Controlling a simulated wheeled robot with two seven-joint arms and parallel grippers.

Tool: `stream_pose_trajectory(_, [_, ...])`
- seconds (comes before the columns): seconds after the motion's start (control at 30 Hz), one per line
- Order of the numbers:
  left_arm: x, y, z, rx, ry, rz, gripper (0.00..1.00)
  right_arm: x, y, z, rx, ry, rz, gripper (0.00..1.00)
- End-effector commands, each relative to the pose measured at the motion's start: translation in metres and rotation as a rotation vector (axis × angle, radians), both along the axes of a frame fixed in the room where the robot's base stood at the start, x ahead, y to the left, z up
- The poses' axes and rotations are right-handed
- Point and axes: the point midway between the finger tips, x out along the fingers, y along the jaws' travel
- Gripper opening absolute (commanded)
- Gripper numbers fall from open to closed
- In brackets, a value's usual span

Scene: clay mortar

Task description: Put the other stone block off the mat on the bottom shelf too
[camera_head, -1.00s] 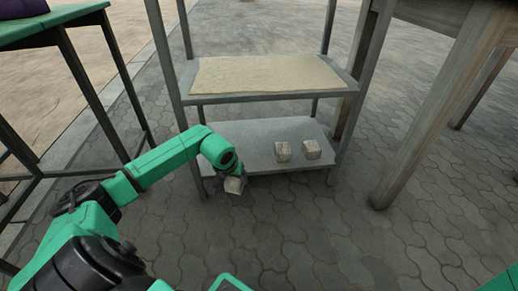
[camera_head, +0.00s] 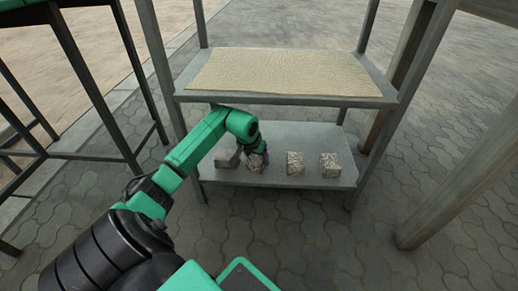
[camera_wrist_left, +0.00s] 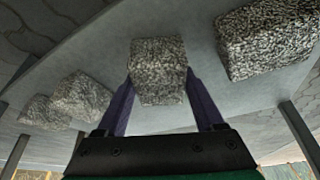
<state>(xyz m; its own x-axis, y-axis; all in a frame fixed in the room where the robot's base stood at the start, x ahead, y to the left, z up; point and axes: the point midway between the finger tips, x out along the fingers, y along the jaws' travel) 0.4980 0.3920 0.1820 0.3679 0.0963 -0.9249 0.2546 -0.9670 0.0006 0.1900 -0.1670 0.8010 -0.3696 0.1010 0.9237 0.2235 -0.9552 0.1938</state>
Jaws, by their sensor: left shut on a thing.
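My left gripper (camera_head: 258,157) is shut on a rough grey stone block (camera_wrist_left: 158,70), with one finger on each side of it in the left wrist view. The held block is over the bottom shelf (camera_head: 272,178); I cannot tell whether it touches the shelf. In the head view, one stone block (camera_head: 227,159) sits to its left and two more blocks, a nearer one (camera_head: 295,163) and a farther one (camera_head: 330,165), sit to its right. The cream mat (camera_head: 290,72) lies bare on the shelf above. My right gripper is out of view.
The upper shelf's front edge (camera_head: 285,101) hangs above my left forearm. Shelf posts stand at both sides. A dark table frame (camera_head: 80,80) is at the left, and a wooden leg (camera_head: 450,190) at the right. The paving in front is clear.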

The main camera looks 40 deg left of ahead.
Motion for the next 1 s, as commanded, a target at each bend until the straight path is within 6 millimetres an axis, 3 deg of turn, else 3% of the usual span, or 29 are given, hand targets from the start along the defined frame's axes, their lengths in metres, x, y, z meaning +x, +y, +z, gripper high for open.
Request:
stream_pose_trajectory(0.07, [0.001, 0.000, -0.001, 0.001, -0.003, 0.000, 0.00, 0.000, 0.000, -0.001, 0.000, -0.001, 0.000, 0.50])
stream_pose_trajectory(0.1, [0.000, 0.000, -0.002, 0.000, -0.001, 0.000, 0.73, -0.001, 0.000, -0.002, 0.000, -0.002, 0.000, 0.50])
stream_pose_trajectory(0.17, [0.000, 0.000, -0.001, -0.001, -0.002, 0.001, 0.96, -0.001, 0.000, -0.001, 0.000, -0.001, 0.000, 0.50])
stream_pose_trajectory(0.47, [0.000, -0.001, 0.001, -0.001, -0.002, 0.001, 1.00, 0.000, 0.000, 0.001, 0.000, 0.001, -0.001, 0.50])
stream_pose_trajectory(0.63, [-0.005, 0.000, 0.021, 0.004, 0.002, -0.001, 1.00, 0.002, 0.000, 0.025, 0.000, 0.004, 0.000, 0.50])
stream_pose_trajectory(1.0, [-0.057, -0.014, 0.014, 0.003, 0.003, -0.002, 1.00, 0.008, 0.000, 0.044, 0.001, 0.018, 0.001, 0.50])
